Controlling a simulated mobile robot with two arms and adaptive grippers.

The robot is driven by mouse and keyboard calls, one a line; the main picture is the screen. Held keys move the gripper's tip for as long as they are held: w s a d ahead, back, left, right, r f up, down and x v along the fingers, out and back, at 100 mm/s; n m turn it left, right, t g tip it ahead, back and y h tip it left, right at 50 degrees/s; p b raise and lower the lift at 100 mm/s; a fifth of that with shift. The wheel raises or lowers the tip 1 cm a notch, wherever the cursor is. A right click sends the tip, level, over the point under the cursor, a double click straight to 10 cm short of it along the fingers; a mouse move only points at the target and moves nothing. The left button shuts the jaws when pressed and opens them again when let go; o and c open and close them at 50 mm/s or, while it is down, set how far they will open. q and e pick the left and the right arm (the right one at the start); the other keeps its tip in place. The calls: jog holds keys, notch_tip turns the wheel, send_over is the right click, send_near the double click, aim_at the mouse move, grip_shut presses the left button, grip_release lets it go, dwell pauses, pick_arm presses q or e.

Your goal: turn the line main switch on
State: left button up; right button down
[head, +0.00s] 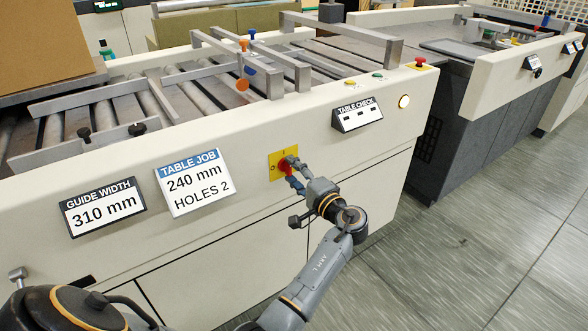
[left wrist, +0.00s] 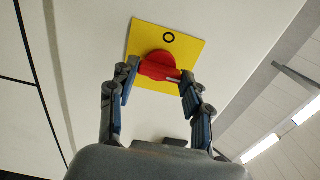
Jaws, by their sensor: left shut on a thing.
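The line main switch is a red knob (head: 283,165) on a yellow plate (head: 290,153) on the machine's cream front panel. In the left wrist view, the red knob (left wrist: 158,66) sits on the yellow plate (left wrist: 143,40), with a black O above it. Its handle lies crosswise, with a pale mark at its right end, not toward the O. My left gripper (head: 290,174) is shut on the knob. In the left wrist view its fingers (left wrist: 155,85) are on either side of the handle; the right one hides part of the plate. My right gripper is not in view.
Signs for guide width (head: 103,207), table job (head: 194,183) and table check (head: 357,115) are on the panel. A roller table with rails is above. The floor (head: 480,235) at right is clear.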

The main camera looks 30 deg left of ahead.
pick_arm(q)
jog(key=shift+r, duration=0.15)
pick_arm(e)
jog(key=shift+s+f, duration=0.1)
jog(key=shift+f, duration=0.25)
pick_arm(q)
jog(key=o, duration=1.2)
jog(key=shift+c, duration=0.2)
